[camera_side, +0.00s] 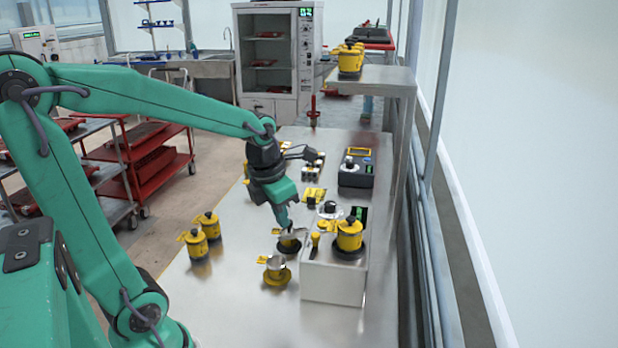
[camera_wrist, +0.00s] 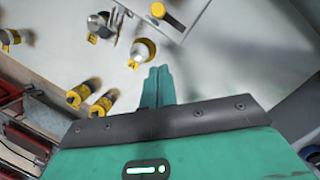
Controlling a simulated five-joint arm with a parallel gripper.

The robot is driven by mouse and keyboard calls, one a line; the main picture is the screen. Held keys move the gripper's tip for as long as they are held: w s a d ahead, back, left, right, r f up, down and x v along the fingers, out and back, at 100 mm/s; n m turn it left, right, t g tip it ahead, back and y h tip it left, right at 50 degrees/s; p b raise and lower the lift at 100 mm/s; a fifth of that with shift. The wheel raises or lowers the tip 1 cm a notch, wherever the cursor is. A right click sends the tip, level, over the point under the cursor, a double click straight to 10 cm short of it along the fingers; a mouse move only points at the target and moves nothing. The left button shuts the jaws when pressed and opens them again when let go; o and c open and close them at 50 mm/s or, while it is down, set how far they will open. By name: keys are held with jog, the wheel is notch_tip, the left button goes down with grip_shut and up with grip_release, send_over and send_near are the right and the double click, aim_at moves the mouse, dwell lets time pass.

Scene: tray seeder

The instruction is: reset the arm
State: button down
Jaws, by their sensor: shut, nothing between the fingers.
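My green arm reaches over the steel table from the left in the side view. My gripper (camera_side: 286,222) points down just above a small metal cup on a dark round base (camera_side: 289,246). In the wrist view my gripper (camera_wrist: 158,72) has its two green fingers together, with nothing between them. A metal cup with a yellow base (camera_wrist: 143,52) lies just beyond the fingertips. Whether the fingertips touch any cup cannot be told.
Two yellow pots (camera_side: 202,236) stand at the table's left edge. A metal cup on a yellow base (camera_side: 276,269) stands in front of my gripper. A steel box (camera_side: 334,283) and a yellow pot (camera_side: 349,236) stand to the right. The front of the table is clear.

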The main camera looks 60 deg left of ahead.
jog(key=shift+v, duration=1.85)
jog(key=shift+a, duration=0.1)
jog(key=s+d+m+t, duration=0.1)
jog(key=s+d+m, duration=0.2)
jog(key=m, duration=1.5)
jog(key=s+d+r+m+t, duration=0.1)
jog(key=s+d+m, duration=0.3)
jog(key=m, duration=1.4)
jog(key=shift+t+h, duration=0.3)
jog(key=shift+t, duration=0.1)
